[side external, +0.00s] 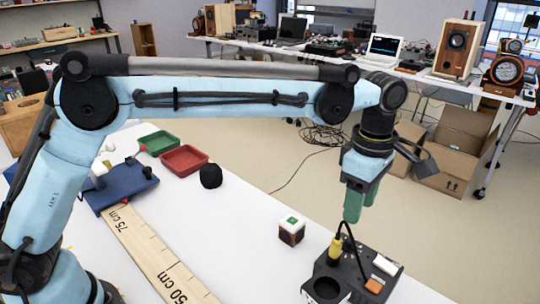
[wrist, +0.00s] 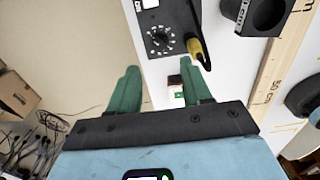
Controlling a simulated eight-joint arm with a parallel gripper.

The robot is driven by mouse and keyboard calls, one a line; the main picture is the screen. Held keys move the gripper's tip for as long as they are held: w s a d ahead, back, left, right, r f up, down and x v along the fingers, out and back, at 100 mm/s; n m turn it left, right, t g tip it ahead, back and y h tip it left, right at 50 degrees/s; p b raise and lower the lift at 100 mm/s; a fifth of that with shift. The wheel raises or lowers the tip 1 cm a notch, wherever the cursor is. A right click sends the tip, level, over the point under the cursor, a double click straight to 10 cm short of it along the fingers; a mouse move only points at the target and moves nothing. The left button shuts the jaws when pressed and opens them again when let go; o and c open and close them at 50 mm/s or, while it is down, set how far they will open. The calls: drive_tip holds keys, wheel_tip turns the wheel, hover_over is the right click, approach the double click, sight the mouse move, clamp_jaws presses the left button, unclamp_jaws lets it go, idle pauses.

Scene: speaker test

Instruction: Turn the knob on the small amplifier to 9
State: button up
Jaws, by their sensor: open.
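The small amplifier (side external: 352,272) is a black box at the bottom of the side view. In the wrist view its black panel (wrist: 180,18) is at the top middle. The knob (wrist: 160,40) sits there in a ring of small white marks; its setting is too small to read. A yellow plug (side external: 335,248) with a black cable stands at the panel, also in the wrist view (wrist: 200,50). My gripper (side external: 358,207) has green fingers and hangs above the amplifier, apart from it. In the wrist view (wrist: 160,68) its fingers are spread with nothing held between them.
A small cube with a green top patch (side external: 291,230) stands left of the amplifier. A wooden ruler (side external: 160,252), a black rounded object (side external: 211,176), a red tray (side external: 184,160) and a green tray (side external: 158,143) lie farther left.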

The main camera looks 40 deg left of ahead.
sight(351, 240)
wheel_tip(351, 240, down, 9)
drive_tip(key=shift+r, duration=0.1)
idle(0.4)
clamp_jaws()
